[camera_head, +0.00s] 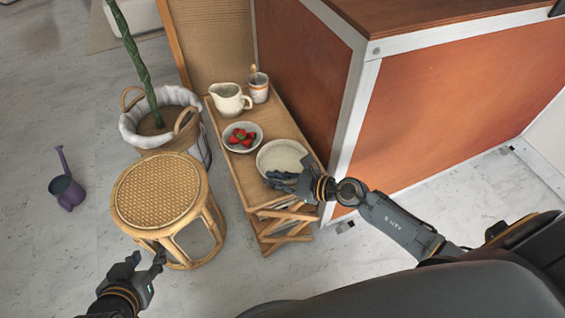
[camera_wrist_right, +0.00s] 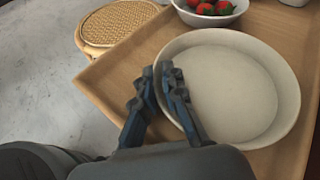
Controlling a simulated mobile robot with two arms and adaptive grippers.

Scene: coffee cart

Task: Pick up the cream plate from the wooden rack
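The round cream plate (camera_head: 281,153) is at the near end of the wooden rack's top (camera_head: 247,180). It also shows in the right wrist view (camera_wrist_right: 235,95), looking level; I cannot tell whether it touches the wood. My right gripper (camera_head: 272,180) is at the plate's near-left rim. In the right wrist view its fingers (camera_wrist_right: 163,85) are close together, one outside the rim and one over the inside, with the rim pinched between them. My left gripper (camera_head: 146,262) is open and empty, low in front of the woven stool.
A bowl of strawberries (camera_head: 242,137), a cream pitcher (camera_head: 229,98) and a cup with a spoon (camera_head: 258,88) stand behind the plate. A woven stool (camera_head: 160,190) is left of the rack. An orange cart panel (camera_head: 450,110) stands close on the right.

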